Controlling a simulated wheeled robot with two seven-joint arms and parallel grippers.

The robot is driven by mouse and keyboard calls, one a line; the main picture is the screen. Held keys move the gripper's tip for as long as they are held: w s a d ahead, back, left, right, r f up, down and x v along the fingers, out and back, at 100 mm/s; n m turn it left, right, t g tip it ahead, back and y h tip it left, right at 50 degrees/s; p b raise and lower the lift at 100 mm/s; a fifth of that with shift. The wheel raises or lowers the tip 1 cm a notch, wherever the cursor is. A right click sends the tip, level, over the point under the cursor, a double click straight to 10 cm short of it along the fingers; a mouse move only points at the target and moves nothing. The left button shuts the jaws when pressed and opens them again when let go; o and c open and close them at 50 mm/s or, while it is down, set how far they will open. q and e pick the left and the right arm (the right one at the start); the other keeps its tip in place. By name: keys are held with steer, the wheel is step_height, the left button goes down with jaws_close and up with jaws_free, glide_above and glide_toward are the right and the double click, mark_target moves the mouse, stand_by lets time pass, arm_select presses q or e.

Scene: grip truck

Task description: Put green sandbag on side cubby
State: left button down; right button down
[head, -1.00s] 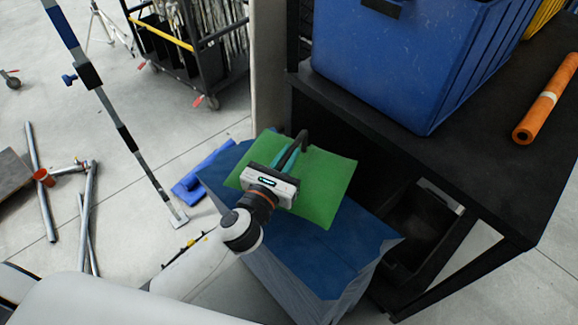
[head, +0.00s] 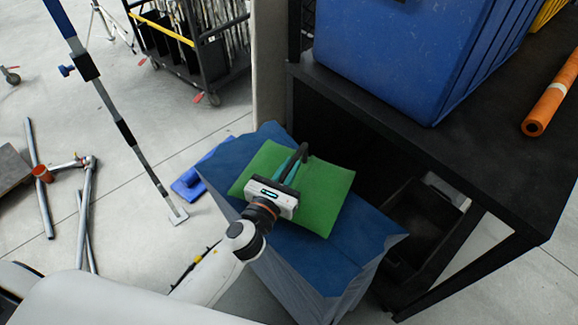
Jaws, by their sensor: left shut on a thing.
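The green sandbag (head: 327,196) is a flat green bag with a dark strap handle, over a blue-topped stack (head: 342,262) in the middle of the head view. My left gripper (head: 291,170) is over the middle of the sandbag and shut on its handle. I cannot tell whether the bag rests on the stack or hangs just above it. The side cubby appears to be the dark open space under the black shelf (head: 440,170), right of the bag; its inside is mostly in shadow. My right gripper is not in view.
A stand pole (head: 110,110), metal pipes (head: 85,210) and a cart (head: 195,50) are on the left.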

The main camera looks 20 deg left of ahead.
arm_select(q)
steer(key=shift+r, duration=0.35)
steer(key=c, duration=1.7)
jaws_free()
steer(key=shift+f, duration=0.4)
steer(key=shift+c, duration=0.2)
steer(key=o, duration=0.3)
steer(key=shift+o, duration=0.2)
steer(key=shift+s+r, duration=0.1)
steer(key=shift+r, duration=0.1)
